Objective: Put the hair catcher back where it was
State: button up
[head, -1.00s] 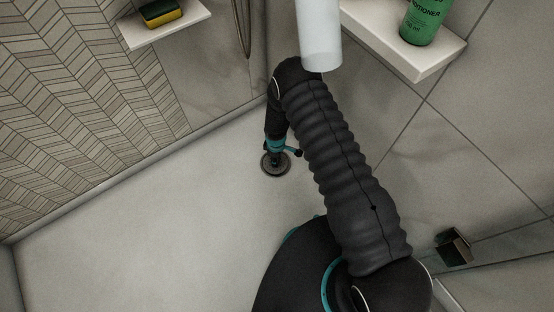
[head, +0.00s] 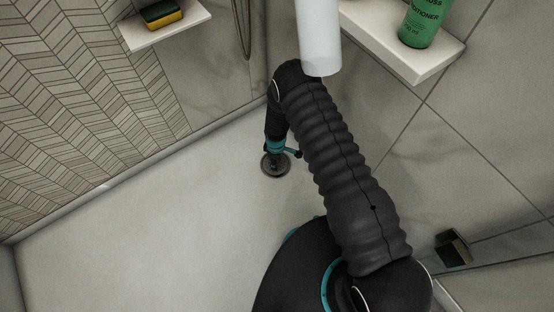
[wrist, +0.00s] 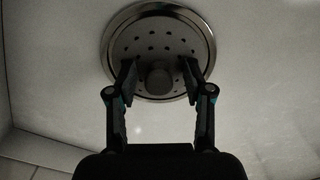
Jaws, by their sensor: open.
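The hair catcher (wrist: 157,38) is a round metal disc with small holes, a shiny rim and a central knob (wrist: 157,82). In the wrist view it lies on the pale shower floor, at the top middle. In the head view the hair catcher (head: 276,166) shows as a small dark disc near the far corner. My gripper (wrist: 157,70) is open over it, with one finger on each side of the knob and a gap to each. In the head view my gripper (head: 276,160) covers part of the disc. I cannot tell whether the disc lies exactly over the drain.
A white shelf (head: 432,66) with a green conditioner bottle (head: 424,22) is at the upper right. Another shelf (head: 140,36) holds a yellow and black sponge (head: 163,14). Tiled walls meet close behind my gripper. The shower floor (head: 130,240) to the left is clear.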

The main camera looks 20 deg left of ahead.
notch_tip(320, 180, up, 14)
jog(key=shift+d+f, duration=0.15)
dwell(0.5)
